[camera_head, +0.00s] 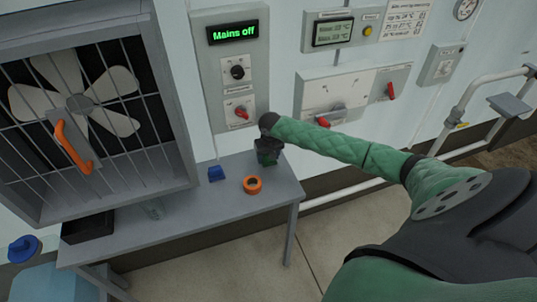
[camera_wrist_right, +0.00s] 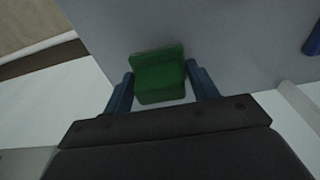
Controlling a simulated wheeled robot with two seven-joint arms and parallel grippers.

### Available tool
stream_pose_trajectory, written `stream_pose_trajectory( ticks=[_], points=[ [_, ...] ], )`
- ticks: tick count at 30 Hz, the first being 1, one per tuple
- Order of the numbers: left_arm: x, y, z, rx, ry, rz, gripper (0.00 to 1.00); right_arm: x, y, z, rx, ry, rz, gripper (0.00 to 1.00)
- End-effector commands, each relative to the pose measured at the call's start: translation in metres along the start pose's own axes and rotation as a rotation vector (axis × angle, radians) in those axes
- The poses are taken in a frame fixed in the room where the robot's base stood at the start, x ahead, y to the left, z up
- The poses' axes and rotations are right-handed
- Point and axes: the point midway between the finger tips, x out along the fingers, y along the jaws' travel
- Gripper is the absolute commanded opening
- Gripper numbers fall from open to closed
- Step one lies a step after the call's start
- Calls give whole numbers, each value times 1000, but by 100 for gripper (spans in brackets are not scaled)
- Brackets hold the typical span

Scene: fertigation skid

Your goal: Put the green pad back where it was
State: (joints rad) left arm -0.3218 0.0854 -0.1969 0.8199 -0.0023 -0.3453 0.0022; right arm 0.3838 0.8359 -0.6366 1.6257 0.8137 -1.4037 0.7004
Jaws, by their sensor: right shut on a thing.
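The green pad (camera_wrist_right: 158,75) sits between the two blue fingers of my right gripper (camera_wrist_right: 160,92) in the right wrist view, and the fingers are shut on it. In the head view my right gripper (camera_head: 268,152) is at the right part of the grey table (camera_head: 225,220), near its back edge, and the pad is mostly hidden there. I cannot tell whether the pad touches the table top. My left gripper does not show.
A blue block (camera_head: 216,173) and an orange ring (camera_head: 252,185) lie on the table close to the gripper. A black tray (camera_head: 88,227) is at the left end.

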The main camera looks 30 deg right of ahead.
Motion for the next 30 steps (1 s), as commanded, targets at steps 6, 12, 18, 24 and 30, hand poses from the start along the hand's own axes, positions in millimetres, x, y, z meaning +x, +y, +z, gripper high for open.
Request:
stream_pose_trajectory(
  ticks=[6,12,18,24,30],
  points=[
    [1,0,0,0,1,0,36,1,0,0,0,0,0,40],
    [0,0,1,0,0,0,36,2,0,0,0,0,0,74],
    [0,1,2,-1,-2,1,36,2,0,0,0,0,0,80],
    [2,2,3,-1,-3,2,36,-2,0,0,0,0,1,80],
    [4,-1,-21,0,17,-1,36,-24,0,0,-2,1,0,80]
  ],
)
